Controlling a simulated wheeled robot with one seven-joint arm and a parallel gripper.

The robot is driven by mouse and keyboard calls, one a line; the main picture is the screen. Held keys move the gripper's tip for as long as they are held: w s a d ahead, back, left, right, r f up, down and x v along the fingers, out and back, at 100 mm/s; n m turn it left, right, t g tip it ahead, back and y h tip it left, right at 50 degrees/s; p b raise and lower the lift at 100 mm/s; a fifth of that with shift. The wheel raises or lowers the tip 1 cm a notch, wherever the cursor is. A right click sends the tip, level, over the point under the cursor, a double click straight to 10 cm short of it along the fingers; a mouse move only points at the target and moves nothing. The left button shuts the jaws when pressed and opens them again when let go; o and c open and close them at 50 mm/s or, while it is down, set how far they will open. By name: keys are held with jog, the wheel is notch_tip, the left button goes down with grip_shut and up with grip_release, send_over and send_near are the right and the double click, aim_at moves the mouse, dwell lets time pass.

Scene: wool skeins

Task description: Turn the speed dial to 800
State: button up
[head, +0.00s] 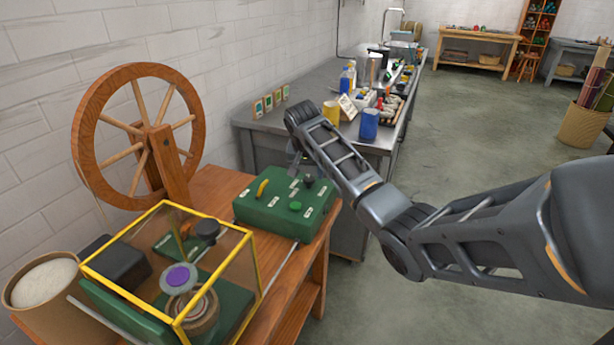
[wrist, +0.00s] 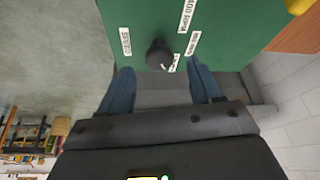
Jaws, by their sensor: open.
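The speed dial (wrist: 160,55) is a dark round knob on top of a green control box (wrist: 140,20). In the head view the knob (head: 308,182) sits near the box's back right corner. White labels surround it in the wrist view; one reads like SPEED (wrist: 125,41), one like 400 RPM (wrist: 187,15), and another label (wrist: 193,43) is too small to read surely. My gripper (wrist: 163,84) is open and empty, its two blue-grey fingers spread just short of the knob, one on each side. I cannot tell the dial's setting.
The green box (head: 265,211) also carries a yellow lever (head: 262,188) and a green button (head: 295,206). A yellow-framed guard (head: 172,318) and a wooden spinning wheel (head: 90,150) stand to the left.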

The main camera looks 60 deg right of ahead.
aim_at(309, 179)
jog(key=shift+x, duration=1.5)
jog(key=c, duration=1)
